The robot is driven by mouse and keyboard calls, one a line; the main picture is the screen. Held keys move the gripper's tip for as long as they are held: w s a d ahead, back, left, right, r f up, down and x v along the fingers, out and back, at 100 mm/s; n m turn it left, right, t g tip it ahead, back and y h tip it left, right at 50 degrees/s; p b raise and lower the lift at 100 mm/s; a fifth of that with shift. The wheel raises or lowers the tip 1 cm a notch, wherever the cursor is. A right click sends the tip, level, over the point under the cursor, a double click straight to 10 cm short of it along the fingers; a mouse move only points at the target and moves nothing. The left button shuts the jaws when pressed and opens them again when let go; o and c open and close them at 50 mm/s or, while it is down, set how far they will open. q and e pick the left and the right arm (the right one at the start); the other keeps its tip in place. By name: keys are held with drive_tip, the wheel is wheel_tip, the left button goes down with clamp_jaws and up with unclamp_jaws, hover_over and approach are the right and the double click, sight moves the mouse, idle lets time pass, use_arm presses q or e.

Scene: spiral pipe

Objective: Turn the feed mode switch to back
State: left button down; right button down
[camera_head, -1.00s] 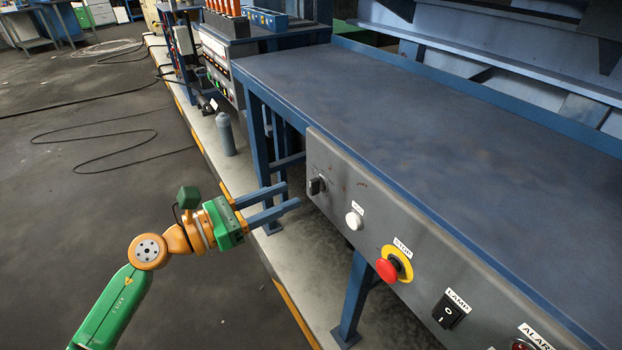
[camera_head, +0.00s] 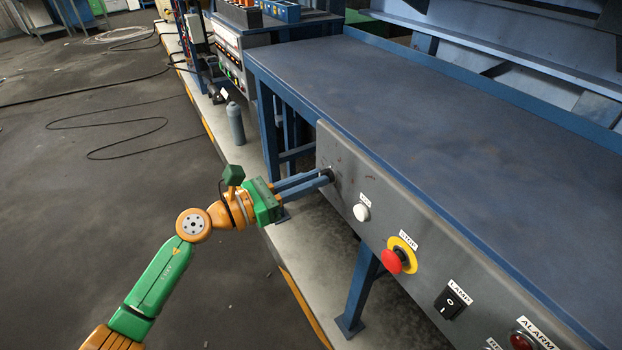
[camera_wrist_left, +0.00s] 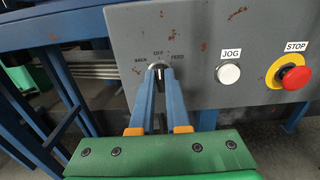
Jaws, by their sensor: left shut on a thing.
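The feed mode switch (camera_wrist_left: 157,70) is a small dark rotary knob on the grey panel, with BACK, OFF and FEED labels around it in the left wrist view. My left gripper (camera_head: 326,177) reaches the left end of the panel, and its two blue fingers are shut on the knob. In the left wrist view the fingertips (camera_wrist_left: 160,74) sit on either side of the knob, just below the OFF label. They hide part of the knob, so its exact pointing is hard to tell. My right gripper is not in view.
The blue bench top (camera_head: 430,120) above is bare. A grey bottle (camera_head: 236,123) stands behind.

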use_arm(q)
drive_tip(key=shift+n, duration=0.3)
drive_tip(key=n+p, duration=0.1)
drive_tip(key=n, duration=0.1)
drive_tip(key=n+p, duration=0.1)
drive_tip(key=n, duration=0.1)
drive_tip(key=shift+w+a+r+n+p, duration=0.1)
drive_tip(key=shift+w+n+p, duration=0.05)
drive_tip(key=shift+n+p, duration=0.25)
drive_tip(key=shift+f+n+p, duration=0.2)
drive_tip(key=shift+n+p, duration=0.75)
drive_tip(key=shift+n, duration=1.25)
drive_tip(key=shift+w, duration=0.1)
drive_tip(key=c, duration=0.9)
unclamp_jaws()
